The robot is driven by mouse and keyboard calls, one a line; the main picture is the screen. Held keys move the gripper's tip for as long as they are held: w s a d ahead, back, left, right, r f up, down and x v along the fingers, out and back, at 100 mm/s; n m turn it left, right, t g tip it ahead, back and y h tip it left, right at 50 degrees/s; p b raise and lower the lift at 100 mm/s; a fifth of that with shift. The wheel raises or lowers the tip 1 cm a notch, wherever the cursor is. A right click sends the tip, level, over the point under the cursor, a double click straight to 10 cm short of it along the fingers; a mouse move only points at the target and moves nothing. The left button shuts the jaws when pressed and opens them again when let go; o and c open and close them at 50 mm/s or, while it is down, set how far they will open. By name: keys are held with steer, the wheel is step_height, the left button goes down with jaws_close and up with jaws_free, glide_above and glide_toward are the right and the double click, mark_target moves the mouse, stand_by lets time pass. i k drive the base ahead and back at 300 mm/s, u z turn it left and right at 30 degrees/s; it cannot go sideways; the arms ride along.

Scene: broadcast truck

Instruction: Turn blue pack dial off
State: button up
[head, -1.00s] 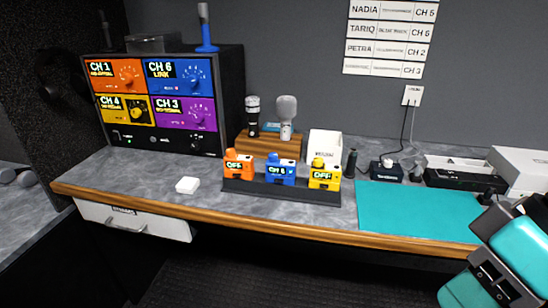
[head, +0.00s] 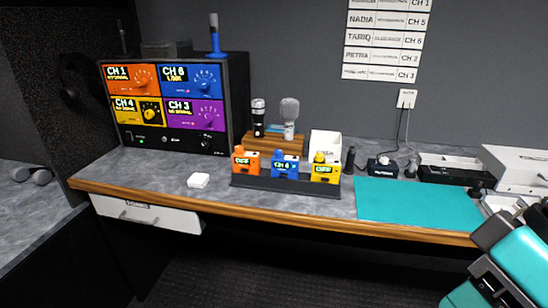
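The blue pack (head: 285,166) stands upright in the middle of a dark rack (head: 285,187) on the desk, between an orange pack (head: 246,161) and a yellow pack (head: 326,169). Its small display shows a channel label that looks like CH 6. The orange and yellow packs' displays read OFF. The blue pack's dial is too small to make out clearly. Teal and dark parts of my arm show at the lower right, well apart from the packs. My gripper's fingertips are not visible.
An intercom panel (head: 170,106) with coloured channel blocks stands at the left. Two microphones stand on a wooden block (head: 272,143) behind the packs. The desk front near the rack is clear.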

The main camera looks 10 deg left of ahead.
mark_target(279, 153)
steer(key=k, duration=1.05)
steer(key=u, duration=0.65)
steer(key=i, duration=0.6)
steer(key=u, duration=0.85)
steer(key=i, duration=0.85)
steer(key=z, duration=0.7)
steer(key=i, duration=0.8)
steer(key=z, duration=0.8)
